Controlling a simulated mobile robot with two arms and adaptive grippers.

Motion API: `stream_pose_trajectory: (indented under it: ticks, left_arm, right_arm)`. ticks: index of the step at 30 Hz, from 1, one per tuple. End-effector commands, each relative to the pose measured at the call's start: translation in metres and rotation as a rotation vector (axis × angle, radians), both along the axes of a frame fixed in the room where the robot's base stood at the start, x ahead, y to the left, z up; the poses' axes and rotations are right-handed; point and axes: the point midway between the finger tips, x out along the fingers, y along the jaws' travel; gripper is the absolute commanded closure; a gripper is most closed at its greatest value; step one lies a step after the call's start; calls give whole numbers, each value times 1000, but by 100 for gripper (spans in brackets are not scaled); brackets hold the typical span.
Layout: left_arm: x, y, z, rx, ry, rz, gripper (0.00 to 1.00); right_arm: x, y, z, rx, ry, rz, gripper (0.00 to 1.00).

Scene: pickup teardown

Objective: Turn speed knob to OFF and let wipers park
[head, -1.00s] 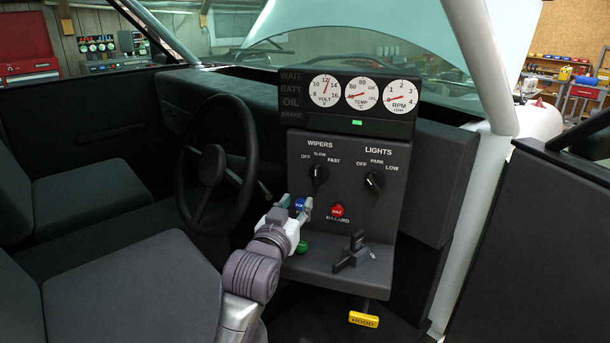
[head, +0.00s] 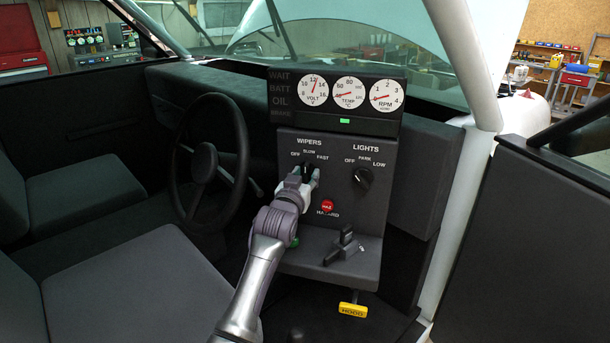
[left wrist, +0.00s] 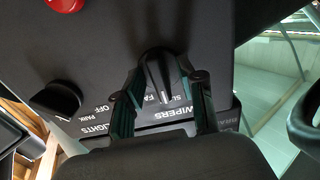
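The black speed knob (head: 308,167) sits under the WIPERS label on the dash panel, partly hidden by my gripper in the head view. In the left wrist view, where the panel appears upside down, the knob (left wrist: 154,66) has its pointer toward SLOW. My left gripper (head: 304,174) is at the knob. Its two fingers (left wrist: 168,76) are apart, one on each side of the knob, with a visible gap. A wiper (head: 283,30) stands raised across the windshield. My right gripper is not in view.
The lights knob (head: 363,177) is right of the wipers knob. A red hazard button (head: 327,207) is just below my gripper. A black lever (head: 344,246) and yellow hood handle (head: 353,310) are lower. The steering wheel (head: 240,150) is close on the left.

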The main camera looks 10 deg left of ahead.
Motion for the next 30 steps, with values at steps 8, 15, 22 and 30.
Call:
stream_pose_trajectory:
  ticks: [8, 15, 22, 30]
  left_arm:
    - [0, 0, 0, 0, 0, 0, 74]
    - [0, 0, 0, 0, 0, 0, 100]
    - [0, 0, 0, -12, 1, 0, 100]
    - [0, -1, 0, -125, 9, -1, 100]
  right_arm:
    - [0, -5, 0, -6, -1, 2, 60]
    - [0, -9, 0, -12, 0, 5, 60]
    - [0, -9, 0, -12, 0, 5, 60]
    - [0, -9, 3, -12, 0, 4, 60]
